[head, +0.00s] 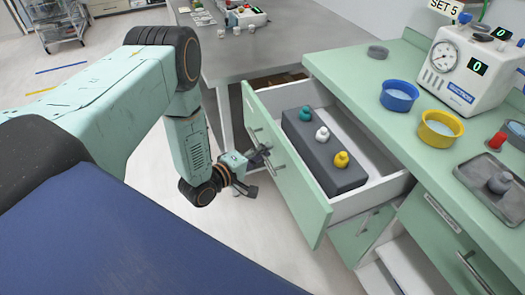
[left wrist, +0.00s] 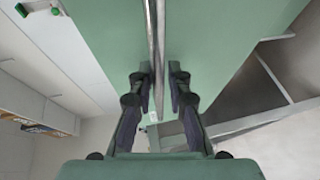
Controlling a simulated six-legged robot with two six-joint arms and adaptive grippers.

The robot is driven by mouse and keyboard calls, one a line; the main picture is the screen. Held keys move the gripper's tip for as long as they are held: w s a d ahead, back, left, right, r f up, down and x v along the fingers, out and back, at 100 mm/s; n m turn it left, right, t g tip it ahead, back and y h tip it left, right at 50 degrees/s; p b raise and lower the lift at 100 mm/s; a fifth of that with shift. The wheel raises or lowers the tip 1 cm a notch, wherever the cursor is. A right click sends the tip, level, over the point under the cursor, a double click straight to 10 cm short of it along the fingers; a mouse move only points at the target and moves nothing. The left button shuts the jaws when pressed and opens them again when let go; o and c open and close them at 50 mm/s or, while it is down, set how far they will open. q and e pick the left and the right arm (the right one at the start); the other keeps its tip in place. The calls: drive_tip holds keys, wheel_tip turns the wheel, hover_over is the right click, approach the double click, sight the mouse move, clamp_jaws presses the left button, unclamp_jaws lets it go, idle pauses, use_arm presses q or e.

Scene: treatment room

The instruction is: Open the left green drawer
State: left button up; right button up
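The left green drawer (head: 290,188) stands pulled out from the green cabinet. Inside it lies a dark grey block (head: 322,168) bearing a teal, a white and a yellow knobbed piece. My left gripper (head: 257,170) is at the outer side of the drawer front, close to its metal bar handle (head: 279,159). In the left wrist view the handle (left wrist: 157,45) runs between the two fingers of the left gripper (left wrist: 159,85), with a gap showing on each side, so the fingers look open around it. My right gripper is not in view.
The green counter (head: 355,80) above holds a blue bowl (head: 399,96), a yellow bowl (head: 440,129) and a gauge device (head: 465,70). Another drawer front (head: 440,225) is right of the open one. A grey metal table (head: 290,45) stands behind. Floor left of the drawer is clear.

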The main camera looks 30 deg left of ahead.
use_arm(q)
drive_tip(key=v, duration=1.2)
drive_tip(key=shift+f, duration=0.1)
idle(0.5)
drive_tip(key=s+d+f+m+g+y, duration=0.2)
drive_tip(key=s+d+f+m+g, duration=0.1)
drive_tip(key=s+f+m+g, duration=0.55)
drive_tip(key=s+d+f+m+g+y+b, duration=0.1)
drive_tip(key=s+d+m+g, duration=0.1)
drive_tip(key=s, duration=0.5)
drive_tip(key=s+d+f+m+g+y+b, duration=0.1)
drive_tip(key=s+d+m+g, duration=0.2)
drive_tip(key=s, duration=0.4)
drive_tip(key=shift+s+d+g, duration=0.2)
drive_tip(key=shift+d+g, duration=0.25)
drive_tip(key=shift+g, duration=0.4)
